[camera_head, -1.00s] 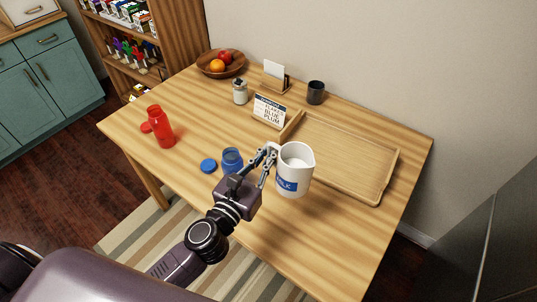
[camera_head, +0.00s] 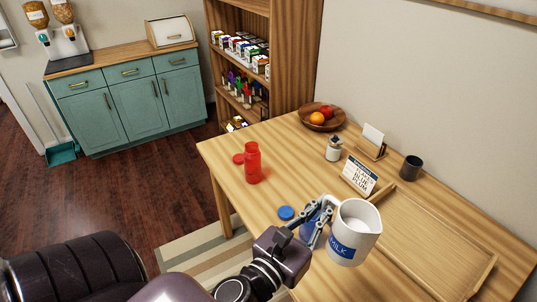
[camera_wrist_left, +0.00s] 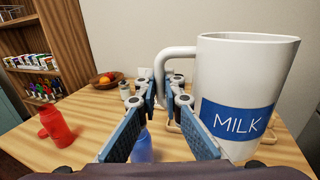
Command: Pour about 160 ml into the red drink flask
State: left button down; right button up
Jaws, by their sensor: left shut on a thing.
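The red drink flask (camera_head: 253,163) stands upright and uncapped on the table, its red lid (camera_head: 239,158) lying beside it. It also shows at the left of the left wrist view (camera_wrist_left: 56,126). My left gripper (camera_head: 324,212) is shut on the handle of a white milk jug (camera_head: 356,228) with a blue MILK label. The jug is held about upright, to the right of the flask and well apart from it. In the left wrist view the jug (camera_wrist_left: 242,85) fills the right side. The liquid inside is hard to make out. My right gripper is not in view.
A blue flask (camera_wrist_left: 142,147) stands partly hidden behind my left gripper, with its blue lid (camera_head: 286,213) beside it. A sign (camera_head: 359,176), a small jar (camera_head: 334,149), a fruit bowl (camera_head: 321,118), a dark cup (camera_head: 411,167) and a wooden tray (camera_head: 462,247) stand farther back.

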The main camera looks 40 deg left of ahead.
aim_at(252, 153)
jog(key=j+z, duration=0.1)
jog(key=j, duration=0.3)
jog(key=k+j, duration=0.1)
jog(key=j, duration=0.35)
jog(key=k+j+z, duration=0.15)
jog(key=j, duration=0.65)
jog(key=k+j+z, duration=0.15)
jog(key=j, duration=0.25)
jog(key=k+j, duration=0.1)
jog(key=j, duration=0.35)
jog(key=k+j+z, duration=0.15)
jog(key=j, duration=0.25)
jog(key=i+j, duration=0.25)
jog(key=i, duration=0.25)
